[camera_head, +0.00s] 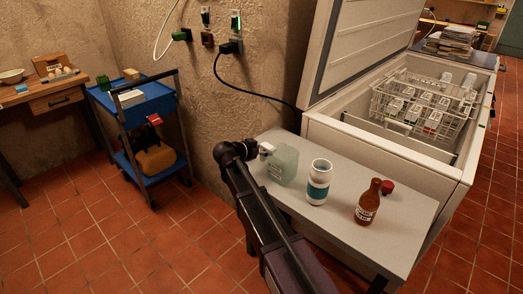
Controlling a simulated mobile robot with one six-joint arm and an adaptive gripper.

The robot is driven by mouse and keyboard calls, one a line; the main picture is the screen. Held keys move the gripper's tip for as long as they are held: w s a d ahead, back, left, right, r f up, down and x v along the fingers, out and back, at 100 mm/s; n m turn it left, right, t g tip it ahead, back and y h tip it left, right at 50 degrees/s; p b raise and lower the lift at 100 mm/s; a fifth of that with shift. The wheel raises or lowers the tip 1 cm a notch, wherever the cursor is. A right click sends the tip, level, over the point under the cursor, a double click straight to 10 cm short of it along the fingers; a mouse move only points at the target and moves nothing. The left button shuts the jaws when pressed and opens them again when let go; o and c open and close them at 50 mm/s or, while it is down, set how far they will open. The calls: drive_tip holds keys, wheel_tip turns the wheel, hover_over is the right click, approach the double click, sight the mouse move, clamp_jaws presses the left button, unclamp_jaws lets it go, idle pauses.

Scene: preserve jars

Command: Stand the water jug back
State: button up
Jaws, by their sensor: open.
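The water jug (284,165), a pale greenish translucent container with a label, stands on the grey table (402,220) at its left end. It looks upright. My arm reaches up from the bottom of the view to the jug's left side. My gripper (264,149) is at the jug's upper left, close against it; I cannot tell whether they touch. The jaws are open, but they are small and partly hidden by the arm. The arm also hides the jug's lower left.
A white container with a teal band (318,183) stands right of the jug. Farther right are a brown bottle (368,203) and a red cap (387,187). An open chest freezer (318,126) with a wire basket adjoins the table behind. A blue trolley (150,107) stands left.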

drive_tip(key=shift+f, duration=0.15)
drive_tip(key=shift+f+b, duration=0.15)
drive_tip(key=shift+b, duration=0.15)
drive_tip(key=p+v, duration=0.5)
drive_tip(key=v, duration=0.9)
drive_tip(key=shift+d, duration=0.15)
